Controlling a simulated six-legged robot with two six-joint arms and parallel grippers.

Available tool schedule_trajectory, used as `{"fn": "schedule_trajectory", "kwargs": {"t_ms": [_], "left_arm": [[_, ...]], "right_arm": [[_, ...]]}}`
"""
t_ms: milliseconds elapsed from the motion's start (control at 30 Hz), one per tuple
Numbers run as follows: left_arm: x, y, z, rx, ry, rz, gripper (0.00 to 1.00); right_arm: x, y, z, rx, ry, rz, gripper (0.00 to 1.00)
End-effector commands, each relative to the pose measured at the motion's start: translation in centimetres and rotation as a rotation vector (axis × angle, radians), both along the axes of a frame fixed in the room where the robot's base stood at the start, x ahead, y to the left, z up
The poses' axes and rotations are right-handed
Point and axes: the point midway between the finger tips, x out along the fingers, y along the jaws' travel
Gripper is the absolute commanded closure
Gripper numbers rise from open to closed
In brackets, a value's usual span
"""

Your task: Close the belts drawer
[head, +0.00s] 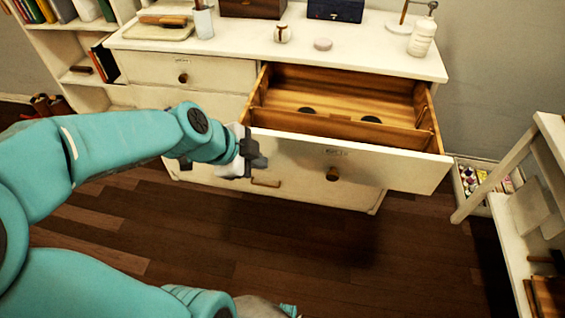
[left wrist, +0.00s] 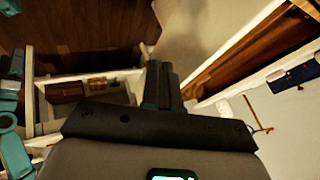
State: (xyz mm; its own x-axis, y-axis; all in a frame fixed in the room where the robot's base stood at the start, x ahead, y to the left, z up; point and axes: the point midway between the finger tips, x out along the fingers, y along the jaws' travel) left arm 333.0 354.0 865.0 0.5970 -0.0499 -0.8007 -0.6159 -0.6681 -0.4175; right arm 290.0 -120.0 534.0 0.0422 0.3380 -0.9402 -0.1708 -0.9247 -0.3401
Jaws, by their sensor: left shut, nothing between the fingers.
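The belts drawer (head: 400,168) is pulled well out of the right side of the white dresser. Its front has a dark round knob (head: 332,174) and a small label too small to read. Inside its wooden box lie two dark round items (head: 371,119). My left gripper (head: 262,161) is shut and empty, in front of the dresser by the left end of the drawer front. I cannot tell whether it touches the front. In the left wrist view, the shut fingers (left wrist: 165,85) point up, left of the drawer's wooden interior (left wrist: 255,50). My right gripper is not in view.
The dresser top (head: 250,38) holds a tray, a cup, a white bottle (head: 422,37) and a dark blue box (head: 336,10). A closed drawer (head: 215,75) is at left. A white shelf unit (head: 540,200) and a crate stand right. The wooden floor in front is clear.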

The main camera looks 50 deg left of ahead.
Motion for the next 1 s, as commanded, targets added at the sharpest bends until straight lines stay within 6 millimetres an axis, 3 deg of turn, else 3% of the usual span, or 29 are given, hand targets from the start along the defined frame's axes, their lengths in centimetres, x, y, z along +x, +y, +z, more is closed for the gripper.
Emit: {"fn": "schedule_trajectory", "kwargs": {"t_ms": [167, 567, 800, 1000], "left_arm": [[0.8, -0.1, -1.2, 0.007, -0.003, -0.012, 1.0], [5.9, -0.5, -8.2, 0.006, -0.001, -0.01, 1.0], [8.6, 1.4, -7.6, 0.008, -0.003, -0.008, 1.0], [9.2, 1.8, -7.7, 0.008, -0.003, -0.008, 1.0]], "right_arm": [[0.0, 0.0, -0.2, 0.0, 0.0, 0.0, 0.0], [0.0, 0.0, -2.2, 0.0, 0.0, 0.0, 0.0], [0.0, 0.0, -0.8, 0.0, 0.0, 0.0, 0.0], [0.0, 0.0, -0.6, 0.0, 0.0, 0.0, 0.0]]}}
